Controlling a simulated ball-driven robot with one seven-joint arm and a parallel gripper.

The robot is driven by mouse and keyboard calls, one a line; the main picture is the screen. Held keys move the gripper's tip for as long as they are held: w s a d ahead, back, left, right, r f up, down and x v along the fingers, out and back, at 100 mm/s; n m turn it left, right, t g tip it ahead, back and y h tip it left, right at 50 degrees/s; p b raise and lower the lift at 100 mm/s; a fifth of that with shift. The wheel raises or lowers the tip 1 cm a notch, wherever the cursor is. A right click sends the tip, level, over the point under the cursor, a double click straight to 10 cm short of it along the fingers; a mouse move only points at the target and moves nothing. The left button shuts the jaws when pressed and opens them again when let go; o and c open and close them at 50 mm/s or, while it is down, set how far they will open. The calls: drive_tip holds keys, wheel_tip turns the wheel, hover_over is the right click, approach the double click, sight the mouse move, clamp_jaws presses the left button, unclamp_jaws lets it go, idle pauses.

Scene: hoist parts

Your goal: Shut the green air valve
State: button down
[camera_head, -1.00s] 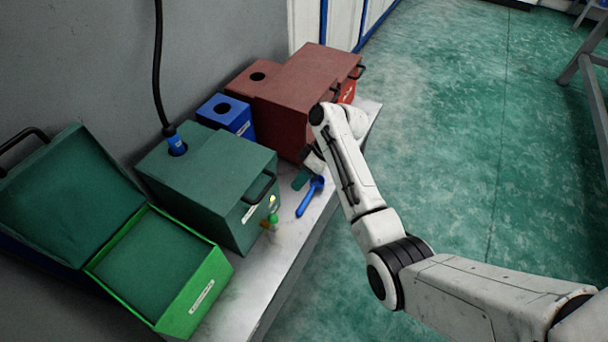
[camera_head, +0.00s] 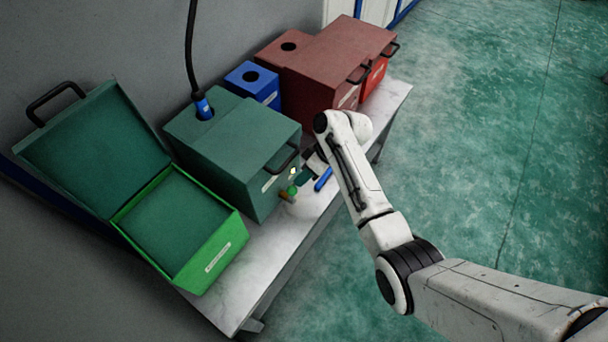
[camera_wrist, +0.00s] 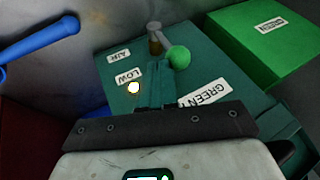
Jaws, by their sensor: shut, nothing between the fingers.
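The green air valve shows in the wrist view as a green ball knob (camera_wrist: 179,57) beside a brass stem (camera_wrist: 155,40) on the face of the dark green box (camera_wrist: 120,72). Labels on this face read AIR, LOW and GREEN. In the head view the small green knob (camera_head: 292,190) is at the front of the green box (camera_head: 235,150), low near the bench top. My gripper (camera_wrist: 160,88) has its teal fingers together and empty, pointing at the valve. In the head view my gripper (camera_head: 303,177) is just right of the knob. I cannot tell whether it touches.
A small lamp (camera_wrist: 133,87) glows beside the LOW label. An open green box (camera_head: 212,262) stands left; blue (camera_head: 268,92) and red (camera_head: 330,65) boxes stand behind. A hose (camera_head: 190,50) enters the green box.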

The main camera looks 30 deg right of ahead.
drive_tip(key=a+p, duration=0.1)
drive_tip(key=s+a+h+p, duration=0.1)
drive_tip(key=p, duration=0.1)
drive_tip(key=shift+a+r+h, duration=0.2)
drive_tip(key=shift+r+h, duration=0.1)
drive_tip(key=shift+r, duration=0.1)
